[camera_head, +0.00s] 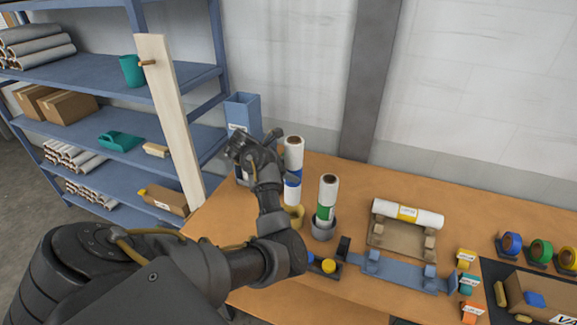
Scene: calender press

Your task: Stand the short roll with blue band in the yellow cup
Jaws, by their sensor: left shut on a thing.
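The short white roll with blue band (293,152) is upright, its brown core end facing up. The yellow cup (295,217) is directly below the roll in the picture. The roll's lower end meets the cup's rim in this view; I cannot tell whether it is inside or just above. My left forearm hides part of the cup's left side. My right gripper is not in view.
A white roll with green band (328,190) stands in a grey cup (323,229) close on the right. A yellow-banded roll (408,213) lies on a cradle. A blue fixture (400,274) lies in front. A blue box (242,112) stands behind my gripper.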

